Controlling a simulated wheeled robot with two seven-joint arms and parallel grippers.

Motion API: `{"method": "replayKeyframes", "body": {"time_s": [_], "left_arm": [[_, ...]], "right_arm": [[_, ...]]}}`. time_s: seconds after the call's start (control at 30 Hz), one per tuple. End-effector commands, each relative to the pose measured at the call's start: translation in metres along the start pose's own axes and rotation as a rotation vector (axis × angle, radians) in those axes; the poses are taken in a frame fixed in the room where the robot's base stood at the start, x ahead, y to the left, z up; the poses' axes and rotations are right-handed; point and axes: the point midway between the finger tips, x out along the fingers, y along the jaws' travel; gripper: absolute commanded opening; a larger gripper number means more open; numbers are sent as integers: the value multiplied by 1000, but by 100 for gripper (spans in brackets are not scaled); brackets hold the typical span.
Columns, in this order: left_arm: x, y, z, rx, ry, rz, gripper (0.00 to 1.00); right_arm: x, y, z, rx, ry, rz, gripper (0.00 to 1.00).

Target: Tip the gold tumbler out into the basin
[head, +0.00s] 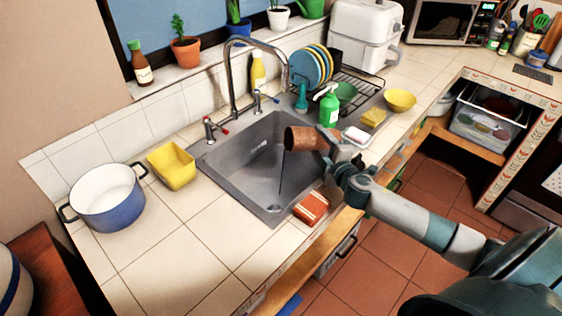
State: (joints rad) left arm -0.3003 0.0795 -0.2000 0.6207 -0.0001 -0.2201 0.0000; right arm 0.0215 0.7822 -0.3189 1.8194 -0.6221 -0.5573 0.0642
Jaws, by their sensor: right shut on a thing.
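The gold tumbler (305,138), brownish gold here, lies tipped almost on its side above the right part of the grey basin (240,165). Its open mouth faces left over the basin. My right gripper (332,148) is shut on the tumbler near its base end, with the arm reaching in from the lower right. A thin dark line runs down below the mouth; I cannot tell whether it is liquid or a basin edge. The tumbler's inside is hard to make out. My left gripper is out of view.
The tall faucet (232,75) stands behind the basin. A red-brown sponge or box (311,207) lies at the front rim. A green soap bottle (329,106), white soap dish (356,136) and dish rack (352,92) stand right. A blue pot (108,203) and yellow container (171,166) stand left.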

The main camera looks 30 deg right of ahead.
Motion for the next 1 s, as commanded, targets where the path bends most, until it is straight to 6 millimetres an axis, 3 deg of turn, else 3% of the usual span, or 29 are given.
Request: {"method": "replayKeyframes", "body": {"time_s": [1.0], "left_arm": [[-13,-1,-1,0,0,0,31]], "right_arm": [[1,0,-8,-126,-16,2,19]]}}
